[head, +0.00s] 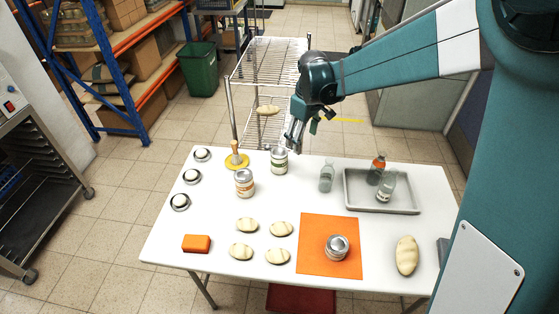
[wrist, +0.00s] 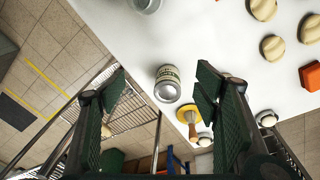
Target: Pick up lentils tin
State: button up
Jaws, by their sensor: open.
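Three tins stand on the white table in the head view: a green-and-cream labelled one (head: 279,162) near the far edge, an orange-and-cream labelled one (head: 244,184) to its left, and one (head: 337,248) on the orange mat. I cannot read which label says lentils. My gripper (head: 293,141) is just above and to the right of the green-labelled tin. In the wrist view my gripper (wrist: 161,84) is open and empty. The green-labelled tin (wrist: 167,84) shows upright in the gap between the fingers, apart from them.
A glass bottle (head: 326,178) stands to the right of the green-labelled tin. A wooden-handled yellow disc (head: 237,161) is to its left. A grey tray (head: 408,207) holds two bottles. Several buns (head: 280,229) and an orange block (head: 196,243) lie nearer. A wire rack (head: 262,80) stands behind the table.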

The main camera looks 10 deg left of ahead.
aim_at(279, 152)
jog(key=w+a+f+n, duration=0.1)
jog(key=a+f, duration=0.2)
jog(key=f, duration=0.1)
jog(key=w+a+f+n+g, duration=0.1)
jog(key=w+a+f, duration=0.1)
jog(key=a+f, duration=0.1)
jog(key=w+a+f, duration=0.2)
jog(key=a+f, duration=0.1)
jog(key=f, duration=0.2)
jog(key=shift+w+n, duration=0.2)
jog(key=shift+n, duration=0.2)
jog(key=shift+w+a+f+g, duration=0.1)
jog(key=shift+a+f+g, duration=0.25)
jog(key=shift+f, duration=0.15)
jog(key=shift+f, duration=1.3)
jog(key=shift+d+f+b, duration=0.1)
jog(key=shift+f+b, duration=0.7)
jog(key=shift+f, duration=1.8)
